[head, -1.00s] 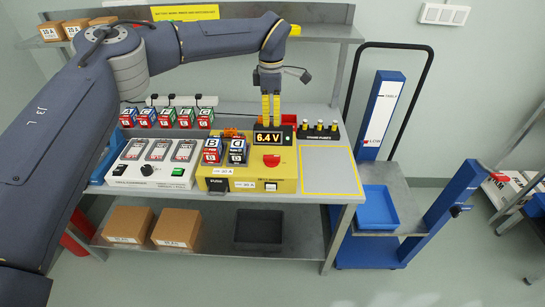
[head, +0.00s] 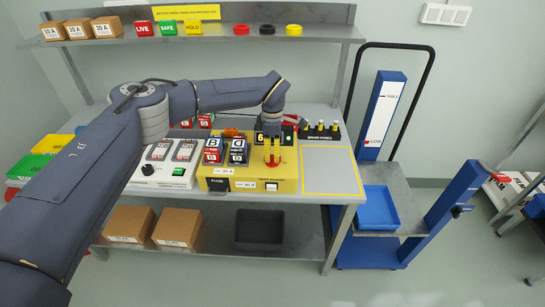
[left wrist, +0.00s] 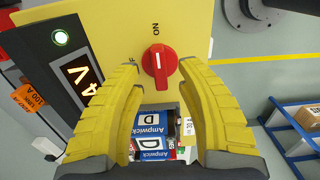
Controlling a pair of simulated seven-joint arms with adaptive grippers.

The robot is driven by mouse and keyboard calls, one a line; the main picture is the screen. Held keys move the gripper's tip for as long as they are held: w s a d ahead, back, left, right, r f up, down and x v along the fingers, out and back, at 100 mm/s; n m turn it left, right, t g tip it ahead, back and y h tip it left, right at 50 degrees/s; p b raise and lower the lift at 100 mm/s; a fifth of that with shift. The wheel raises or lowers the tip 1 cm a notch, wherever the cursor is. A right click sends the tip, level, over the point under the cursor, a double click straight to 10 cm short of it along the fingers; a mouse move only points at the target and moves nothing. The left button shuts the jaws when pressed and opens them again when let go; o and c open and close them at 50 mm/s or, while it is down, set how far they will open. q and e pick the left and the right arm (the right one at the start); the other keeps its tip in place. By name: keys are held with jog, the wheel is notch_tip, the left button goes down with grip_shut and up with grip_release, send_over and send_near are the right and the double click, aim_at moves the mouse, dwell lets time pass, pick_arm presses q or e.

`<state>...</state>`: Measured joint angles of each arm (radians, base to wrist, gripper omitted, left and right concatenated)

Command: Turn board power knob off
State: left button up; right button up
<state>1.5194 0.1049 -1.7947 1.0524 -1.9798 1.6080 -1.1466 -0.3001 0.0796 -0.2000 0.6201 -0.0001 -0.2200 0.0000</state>
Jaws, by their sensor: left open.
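The red power knob (left wrist: 159,64) is on the yellow test board (left wrist: 186,22) in the left wrist view. Its white mark lines up with the ON label; another label beside it is mostly hidden. My left gripper (left wrist: 160,75) is open, its yellow fingers on either side of the knob; I cannot tell if they touch it. In the head view my left gripper (head: 272,156) points down over the knob, partly hiding it. The board's display (head: 260,138) is partly covered. My right gripper is not in view.
Battery blocks (head: 213,151) stand on the board left of the gripper. A white charger (head: 160,172) is further left. Spare fuses (head: 320,128) stand behind right. The yellow-outlined area (head: 328,170) is empty. A green light (left wrist: 60,37) is lit beside the display.

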aim_at(272, 159)
pick_arm(q)
jog(key=shift+f, duration=1.25)
grip_shut()
